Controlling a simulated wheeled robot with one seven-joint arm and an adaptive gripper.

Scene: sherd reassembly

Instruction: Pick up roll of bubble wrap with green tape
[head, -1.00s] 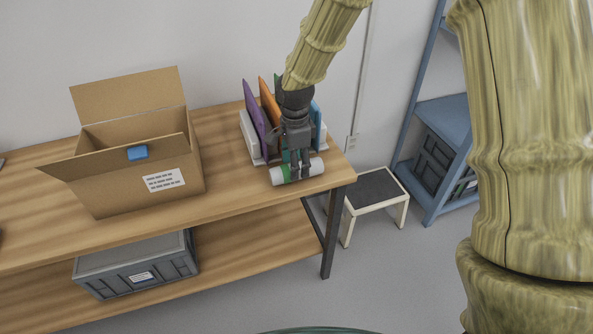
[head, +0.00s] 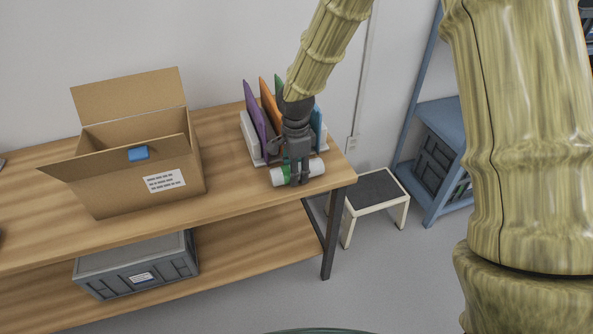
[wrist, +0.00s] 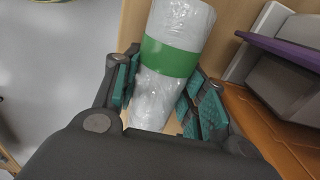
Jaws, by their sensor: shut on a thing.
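The roll of bubble wrap (head: 315,168) is a whitish cylinder with a band of green tape. It lies near the front right corner of the wooden table, in front of the file holder. My gripper (head: 293,178) comes down over it from above. In the wrist view the roll (wrist: 179,22) lies between my two teal-padded fingers, and my gripper (wrist: 160,90) is shut on it just below the green tape (wrist: 170,58). I cannot tell whether the roll is clear of the tabletop. The gripper body hides its near end in the wrist view.
A file holder with purple (head: 255,122), orange and other folders stands close behind the roll. An open cardboard box (head: 110,188) stands at left on the table (head: 235,190). A stool (head: 376,187) and blue shelf (head: 440,108) stand to the right.

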